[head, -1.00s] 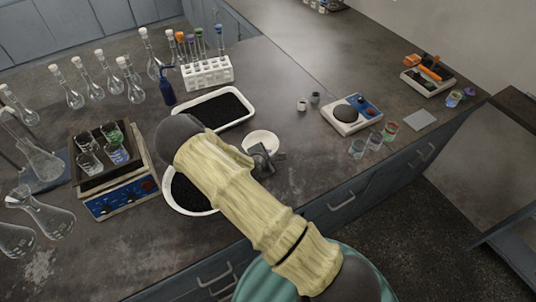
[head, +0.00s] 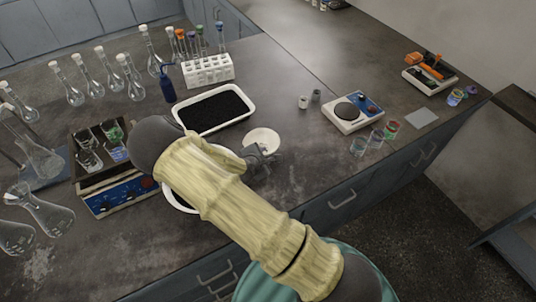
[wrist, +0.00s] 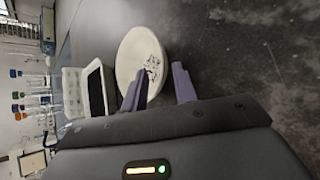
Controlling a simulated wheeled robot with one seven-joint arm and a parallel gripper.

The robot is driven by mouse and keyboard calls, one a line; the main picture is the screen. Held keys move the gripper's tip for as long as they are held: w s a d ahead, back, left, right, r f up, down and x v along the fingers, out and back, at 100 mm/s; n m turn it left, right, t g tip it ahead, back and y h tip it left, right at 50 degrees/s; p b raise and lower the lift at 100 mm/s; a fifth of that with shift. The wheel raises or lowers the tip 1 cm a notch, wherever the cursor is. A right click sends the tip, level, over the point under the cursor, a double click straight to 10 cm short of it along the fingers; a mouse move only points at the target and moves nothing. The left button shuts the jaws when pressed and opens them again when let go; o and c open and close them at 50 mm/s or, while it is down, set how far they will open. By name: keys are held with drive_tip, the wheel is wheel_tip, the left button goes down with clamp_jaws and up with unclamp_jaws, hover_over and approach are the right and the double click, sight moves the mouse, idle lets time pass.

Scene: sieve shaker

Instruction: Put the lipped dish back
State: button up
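The lipped dish (head: 262,137) is a small, shallow white dish on the bench, just right of the white tray. In the wrist view the dish (wrist: 136,52) shows dark specks on its inner floor. My gripper (wrist: 161,86) has its two purple-grey fingers apart at the near rim. One finger overlaps the dish and the other is just outside the rim. I see no clear contact with the rim. In the head view my gripper (head: 262,154) is at the dish's near side, partly hidden by my arm.
A white tray of black grains (head: 250,116) is behind the dish. A round white container (head: 172,196) is mostly hidden under my arm. The shaker (head: 112,200) with beakers stands left. A balance (head: 349,118), two small cups and several glass beakers are right.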

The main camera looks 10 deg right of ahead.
drive_tip(key=v, duration=0.6)
drive_tip(key=shift+s+r, duration=0.1)
drive_tip(key=shift+s, duration=0.05)
idle(0.3)
drive_tip(key=s+d+r+m+g+y, duration=0.3)
drive_tip(key=s+r+m, duration=0.5)
drive_tip(key=m, duration=0.2)
drive_tip(key=s+d+r+m+g+y, duration=0.2)
drive_tip(key=s+d+r+m+g, duration=0.1)
drive_tip(key=s+r+m, duration=0.5)
drive_tip(key=shift+d+r+m+y, duration=0.4)
drive_tip(key=shift+r+m, duration=0.2)
drive_tip(key=shift+m, duration=0.4)
drive_tip(key=shift+d, duration=0.1)
